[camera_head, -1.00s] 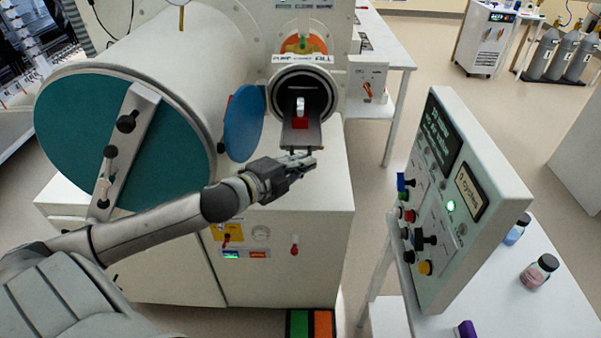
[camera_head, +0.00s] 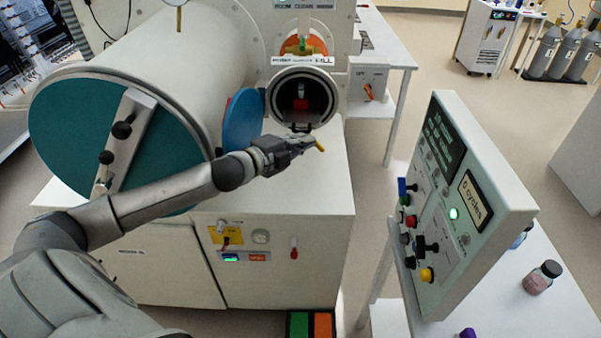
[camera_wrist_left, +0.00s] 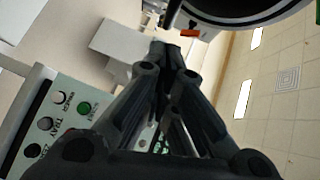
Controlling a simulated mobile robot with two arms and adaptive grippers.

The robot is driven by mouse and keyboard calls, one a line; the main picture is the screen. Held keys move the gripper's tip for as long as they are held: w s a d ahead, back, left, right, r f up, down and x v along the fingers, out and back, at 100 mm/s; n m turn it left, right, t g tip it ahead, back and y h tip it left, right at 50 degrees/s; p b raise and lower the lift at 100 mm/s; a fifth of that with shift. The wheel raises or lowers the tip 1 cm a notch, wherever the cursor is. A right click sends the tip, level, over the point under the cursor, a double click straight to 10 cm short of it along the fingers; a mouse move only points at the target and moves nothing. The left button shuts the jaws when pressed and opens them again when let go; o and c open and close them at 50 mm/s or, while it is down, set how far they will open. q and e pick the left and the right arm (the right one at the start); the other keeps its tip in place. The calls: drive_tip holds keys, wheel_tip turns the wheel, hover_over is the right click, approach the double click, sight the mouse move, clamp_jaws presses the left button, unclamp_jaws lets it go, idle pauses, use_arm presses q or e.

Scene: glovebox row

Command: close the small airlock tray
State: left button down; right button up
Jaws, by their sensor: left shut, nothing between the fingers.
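The small airlock (camera_head: 303,98) is a round white port with a dark bore, in the head view. Its tray (camera_head: 301,119) sits inside the bore, with a red item (camera_head: 300,104) showing on it. No part of the tray clearly sticks out past the rim. The round blue airlock door (camera_head: 242,122) stands open to the left. My left gripper (camera_head: 312,143) is shut and empty, just below and in front of the port. A small yellow-orange piece shows by its fingertips. The wrist view shows the left fingers (camera_wrist_left: 165,60) near the port's dark rim. My right gripper is out of view.
The large chamber's teal door (camera_head: 85,135) is on the left, close to my left arm. A control panel (camera_head: 455,205) stands at the right, beside a white table with a bottle (camera_head: 542,277). A white cabinet (camera_head: 285,190) lies under the port. Floor behind the panel is clear.

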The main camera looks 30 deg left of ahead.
use_arm(q)
wheel_tip(320, 180, up, 10)
drive_tip(key=f, duration=0.1)
drive_tip(key=s+d+f+n+t+h+b, duration=0.1)
drive_tip(key=s+d+n+t+h+b, duration=0.15)
drive_tip(key=d+n+h+b, duration=0.45)
drive_tip(key=s+d+f+n+t+h+b, duration=0.1)
drive_tip(key=s+d+n+t+h+b, duration=0.15)
drive_tip(key=d+n, duration=0.85)
drive_tip(key=s+a+f+m+g+y+b, duration=0.2)
drive_tip(key=a+f+m+y+b, duration=0.35)
drive_tip(key=m+y, duration=0.8)
drive_tip(key=s+a+f+m+g+y+b, duration=0.1)
drive_tip(key=s+a+f+m+y+b, duration=0.1)
drive_tip(key=a+f+m+y, duration=0.9)
drive_tip(key=w+a+r+m+p, duration=0.3)
drive_tip(key=w+a+r+m, duration=0.1)
drive_tip(key=w, duration=0.7)
drive_tip(key=shift+w+a+r+y+p, duration=0.15)
drive_tip(key=shift+r+y+p, duration=0.25)
drive_tip(key=shift+r, duration=0.45)
